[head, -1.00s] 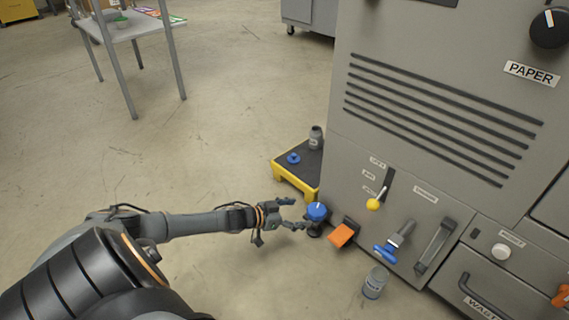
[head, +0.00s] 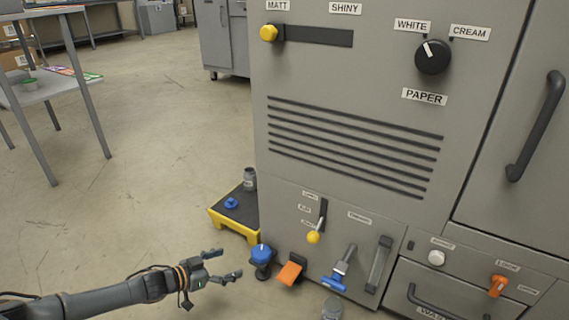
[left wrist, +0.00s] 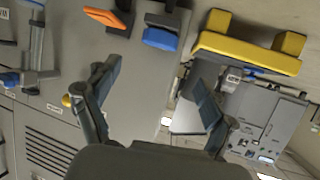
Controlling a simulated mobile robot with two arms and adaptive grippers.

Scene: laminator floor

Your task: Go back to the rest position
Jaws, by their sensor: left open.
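My left gripper (head: 225,268) is open and empty in the head view, low and just left of the blue knob (head: 262,254) on the grey machine (head: 340,180). A gap shows between its fingers and the knob. The left wrist view shows the same gripper's two spread fingers (left wrist: 155,105) with nothing between them. My right gripper is in neither view.
A yellow-edged black platform (head: 236,213) with a grey bottle (head: 250,179) and a blue cap (head: 231,203) stands beside the machine. Open floor (head: 150,190) lies to the left.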

